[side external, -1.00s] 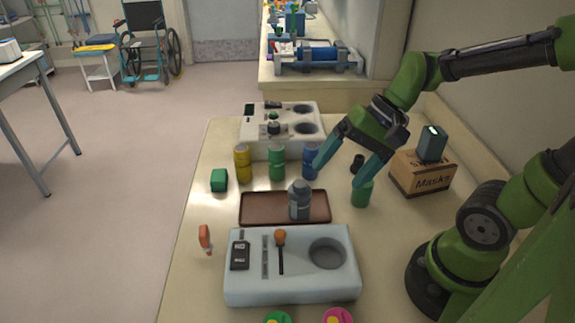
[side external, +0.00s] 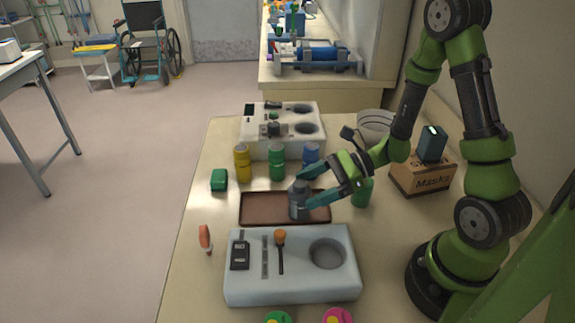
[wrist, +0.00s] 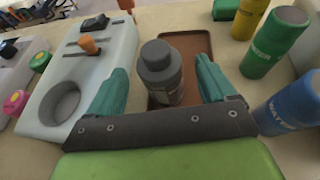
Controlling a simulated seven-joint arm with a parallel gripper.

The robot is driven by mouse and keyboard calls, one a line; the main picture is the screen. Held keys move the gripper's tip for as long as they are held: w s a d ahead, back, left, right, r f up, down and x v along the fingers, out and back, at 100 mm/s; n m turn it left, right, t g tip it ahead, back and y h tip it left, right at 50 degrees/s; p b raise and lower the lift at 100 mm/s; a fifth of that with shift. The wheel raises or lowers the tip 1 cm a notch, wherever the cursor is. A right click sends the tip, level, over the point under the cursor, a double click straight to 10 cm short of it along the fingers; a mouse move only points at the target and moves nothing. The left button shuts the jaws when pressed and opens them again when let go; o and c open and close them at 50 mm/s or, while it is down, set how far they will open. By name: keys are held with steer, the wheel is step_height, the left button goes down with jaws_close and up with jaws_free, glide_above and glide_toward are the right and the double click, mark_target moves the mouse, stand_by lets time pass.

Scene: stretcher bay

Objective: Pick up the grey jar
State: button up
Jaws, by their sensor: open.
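The grey jar (side external: 299,198) stands upright on the right part of a brown tray (side external: 258,208). My gripper (side external: 318,186) is low at the jar, coming from the right, with its teal fingers spread. In the wrist view the jar (wrist: 162,75) stands between the two open fingers of my gripper (wrist: 160,90), with a visible gap on each side. The tray (wrist: 193,48) shows behind it. The fingers do not appear to touch the jar.
A pale unit with a round hole (side external: 290,290) lies in front of the tray. Yellow (side external: 243,164), green (side external: 277,163) and blue (side external: 311,155) cans stand behind it. A green cup (side external: 362,192) and a Masks box (side external: 420,178) are to the right.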

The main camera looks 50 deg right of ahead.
mark_target(293, 202)
steer(key=shift+f, duration=0.9)
steer(key=x, duration=0.5)
steer(key=shift+f, duration=0.15)
steer(key=c, duration=1.1)
